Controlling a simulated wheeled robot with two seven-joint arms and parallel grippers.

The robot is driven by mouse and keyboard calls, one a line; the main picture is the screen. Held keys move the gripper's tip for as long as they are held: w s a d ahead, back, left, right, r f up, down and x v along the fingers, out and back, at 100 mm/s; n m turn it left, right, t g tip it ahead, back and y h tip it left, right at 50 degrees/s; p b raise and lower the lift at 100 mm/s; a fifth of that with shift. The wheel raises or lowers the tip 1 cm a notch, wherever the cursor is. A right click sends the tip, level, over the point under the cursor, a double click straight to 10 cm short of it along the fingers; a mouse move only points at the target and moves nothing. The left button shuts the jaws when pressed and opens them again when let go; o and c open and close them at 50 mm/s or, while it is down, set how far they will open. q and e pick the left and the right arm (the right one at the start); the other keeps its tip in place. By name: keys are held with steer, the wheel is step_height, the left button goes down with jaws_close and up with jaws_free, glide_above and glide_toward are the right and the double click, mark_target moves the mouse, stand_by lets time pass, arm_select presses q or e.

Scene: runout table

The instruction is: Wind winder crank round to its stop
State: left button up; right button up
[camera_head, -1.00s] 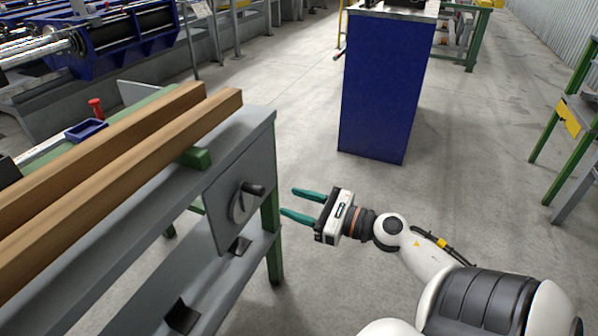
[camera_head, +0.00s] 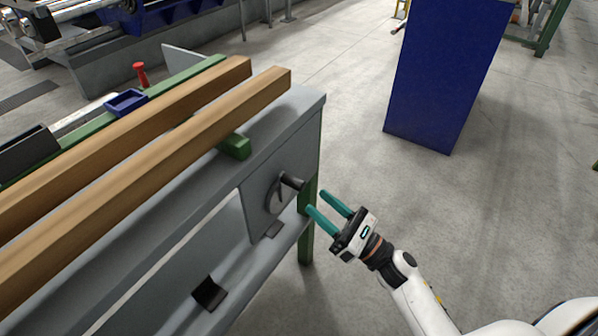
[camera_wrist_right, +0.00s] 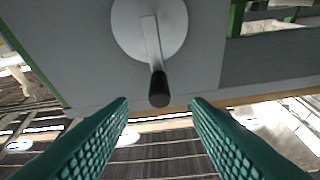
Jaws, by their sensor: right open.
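The winder crank is a light grey disc (camera_wrist_right: 150,28) with an arm and a black handle knob (camera_wrist_right: 159,89), on a grey plate (camera_head: 262,207) at the end of the runout table. In the head view the handle (camera_head: 291,181) sticks out from the plate towards my right gripper (camera_head: 329,209). That gripper has teal fingers and is open and empty, with its tips close to the handle. In the right wrist view the handle lies between and beyond the two fingertips (camera_wrist_right: 158,104), and I see no contact. My left gripper is not in view.
Two long wooden beams (camera_head: 143,155) lie on the table. A green stop (camera_head: 235,146), a blue tray (camera_head: 126,102) and a red knob (camera_head: 140,74) are on or behind it. A blue cabinet (camera_head: 447,75) stands at the back right.

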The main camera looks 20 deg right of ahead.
mark_target(284, 174)
steer(key=x, duration=0.9)
steer(key=shift+w+a+p, duration=0.15)
steer(key=shift+w+p, duration=0.05)
steer(key=shift+p, duration=0.1)
steer(key=shift+c, duration=0.5)
jaws_close()
